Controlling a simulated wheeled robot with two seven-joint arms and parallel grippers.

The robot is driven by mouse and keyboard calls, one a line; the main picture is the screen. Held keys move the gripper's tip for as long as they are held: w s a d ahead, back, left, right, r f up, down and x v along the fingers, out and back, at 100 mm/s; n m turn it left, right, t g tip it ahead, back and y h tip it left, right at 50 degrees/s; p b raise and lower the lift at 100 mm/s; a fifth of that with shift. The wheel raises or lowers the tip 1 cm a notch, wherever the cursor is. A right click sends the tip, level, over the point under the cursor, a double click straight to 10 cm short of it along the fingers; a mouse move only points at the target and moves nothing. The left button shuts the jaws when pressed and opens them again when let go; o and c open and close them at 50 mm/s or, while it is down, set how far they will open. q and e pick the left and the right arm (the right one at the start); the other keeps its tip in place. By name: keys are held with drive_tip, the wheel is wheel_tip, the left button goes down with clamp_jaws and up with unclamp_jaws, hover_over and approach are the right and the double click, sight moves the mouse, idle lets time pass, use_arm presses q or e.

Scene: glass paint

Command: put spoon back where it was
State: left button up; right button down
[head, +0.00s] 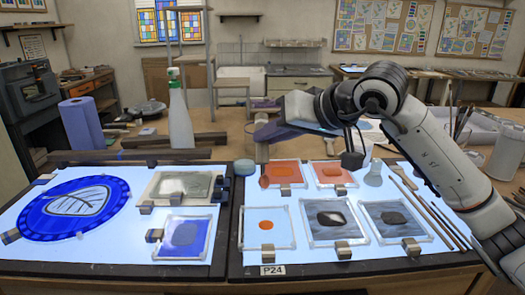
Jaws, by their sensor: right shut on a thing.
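My right gripper (354,154) hangs over the back of the right light table, behind the glass tiles, its dark fingers pointing down. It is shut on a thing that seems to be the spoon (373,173). A pale grey, spoon-like shape shows just right of the fingers, low over or against the lit surface. The handle is mostly hidden by the gripper and arm, and I cannot tell whether the bowl touches the table. My left gripper is not in view.
Framed tiles, two orange at the back (279,173) and several in front, fill the right light table. Long thin tools (428,205) lie at its right. A blue plate (67,209) lies on the left table. A spray bottle (179,120) stands behind.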

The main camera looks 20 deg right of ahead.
wheel_tip(320, 180, up, 8)
drive_tip(key=p, duration=0.1)
drive_tip(key=shift+f+p, duration=0.2)
drive_tip(key=shift+p, duration=0.15)
